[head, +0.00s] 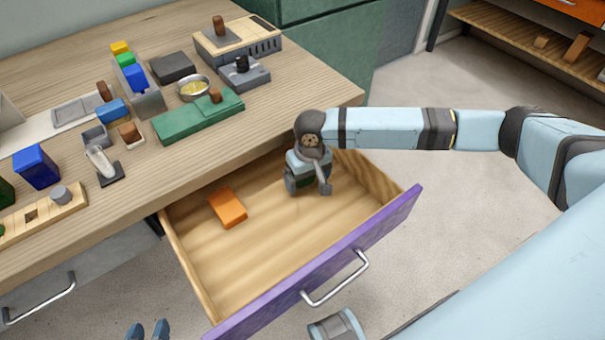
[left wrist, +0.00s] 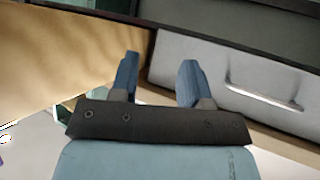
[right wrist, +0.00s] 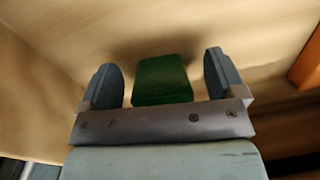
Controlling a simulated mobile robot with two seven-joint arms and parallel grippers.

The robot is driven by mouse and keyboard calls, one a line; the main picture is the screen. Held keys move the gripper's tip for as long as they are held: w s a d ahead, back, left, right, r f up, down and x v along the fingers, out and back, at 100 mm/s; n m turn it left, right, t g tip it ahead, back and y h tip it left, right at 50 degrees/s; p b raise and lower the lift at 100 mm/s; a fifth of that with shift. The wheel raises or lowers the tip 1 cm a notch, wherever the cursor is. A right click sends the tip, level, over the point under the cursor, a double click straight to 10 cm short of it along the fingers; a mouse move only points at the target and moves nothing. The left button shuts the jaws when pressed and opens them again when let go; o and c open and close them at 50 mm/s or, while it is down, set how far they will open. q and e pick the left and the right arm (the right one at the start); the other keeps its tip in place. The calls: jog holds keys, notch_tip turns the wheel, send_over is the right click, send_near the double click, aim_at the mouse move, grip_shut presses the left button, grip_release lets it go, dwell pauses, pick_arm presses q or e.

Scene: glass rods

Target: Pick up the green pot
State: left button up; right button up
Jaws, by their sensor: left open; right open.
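The green pot (right wrist: 163,80) is a dark green, block-like thing in the open drawer (head: 205,275). In the right wrist view it stands between my right gripper's two fingers, with a gap on each side. In the head view only a little green (head: 307,182) shows below that gripper, which hides the rest. My right gripper (head: 308,186) is open and reaches down into the drawer's back right part. My left gripper (head: 148,331) is open and empty, low at the bottom edge of the head view, left of the drawer. Its fingers also show in the left wrist view (left wrist: 157,80).
An orange block (head: 228,207) lies in the drawer to the left of my right gripper. The drawer's wooden walls and purple front (head: 335,265) surround it. The wooden table (head: 270,125) above holds many items, including a long green box (head: 198,117) near its edge.

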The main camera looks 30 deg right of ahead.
jog(key=c, duration=1.1)
jog(key=shift+r, duration=0.1)
